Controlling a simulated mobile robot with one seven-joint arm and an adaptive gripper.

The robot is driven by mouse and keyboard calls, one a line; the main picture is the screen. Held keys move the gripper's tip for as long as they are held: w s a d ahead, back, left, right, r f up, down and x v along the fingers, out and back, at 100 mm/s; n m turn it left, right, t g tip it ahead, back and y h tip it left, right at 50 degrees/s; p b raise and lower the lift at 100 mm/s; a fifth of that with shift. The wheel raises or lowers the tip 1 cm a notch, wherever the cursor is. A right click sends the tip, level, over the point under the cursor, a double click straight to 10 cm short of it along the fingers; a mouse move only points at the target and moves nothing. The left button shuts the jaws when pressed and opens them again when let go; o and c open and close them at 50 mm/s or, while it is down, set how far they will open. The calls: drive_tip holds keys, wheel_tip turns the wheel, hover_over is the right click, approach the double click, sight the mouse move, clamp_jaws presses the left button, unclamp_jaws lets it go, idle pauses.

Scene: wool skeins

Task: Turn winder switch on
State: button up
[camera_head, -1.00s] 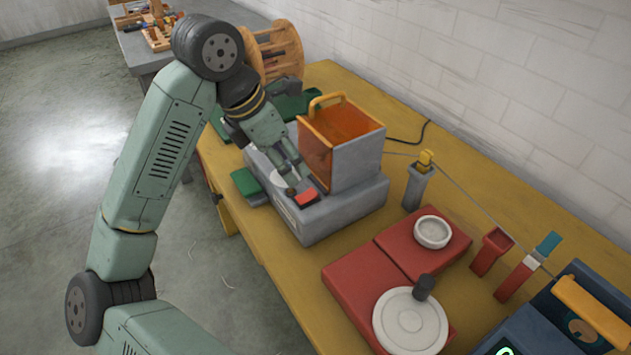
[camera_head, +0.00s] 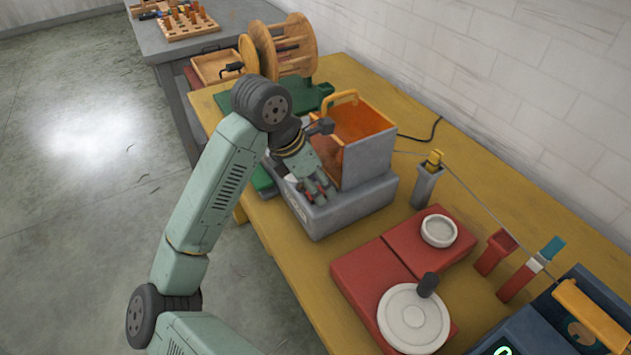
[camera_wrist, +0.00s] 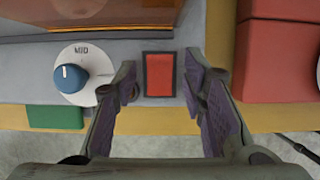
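The winder switch is a red rocker in a dark frame (camera_wrist: 159,75) on the front of a grey machine base (camera_head: 345,212). In the wrist view it lies between my gripper's fingertips (camera_wrist: 160,88), which are spread apart with nothing between them but the switch below. In the head view my gripper (camera_head: 318,192) is over the front of the base, and its fingers largely hide the switch. I cannot tell whether the fingers touch it. A blue knob on a white dial marked MID (camera_wrist: 70,76) sits left of the switch in the wrist view.
An orange see-through box with a yellow handle (camera_head: 352,135) stands on the base just behind the switch. Red blocks with a white crank wheel (camera_head: 410,318) are to the right. A wooden reel (camera_head: 285,50) stands behind. A thread crosses the yellow table (camera_head: 480,160).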

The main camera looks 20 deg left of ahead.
clamp_jaws()
idle(0.3)
drive_tip(key=shift+w+d+f+g+y+b, duration=0.15)
drive_tip(key=shift+g+y+b, duration=0.15)
drive_tip(key=shift+b, duration=0.45)
drive_tip(key=shift+w+d+g+y+b, duration=0.1)
drive_tip(key=shift+w+g+y+b, duration=0.05)
drive_tip(key=shift+g+y+b, duration=0.4)
drive_tip(key=shift+w+d+g+y+b, duration=0.1)
drive_tip(key=shift+w+g+y+b, duration=0.05)
drive_tip(key=shift+g+y+b, duration=0.4)
drive_tip(key=shift+o, duration=0.8)
unclamp_jaws()
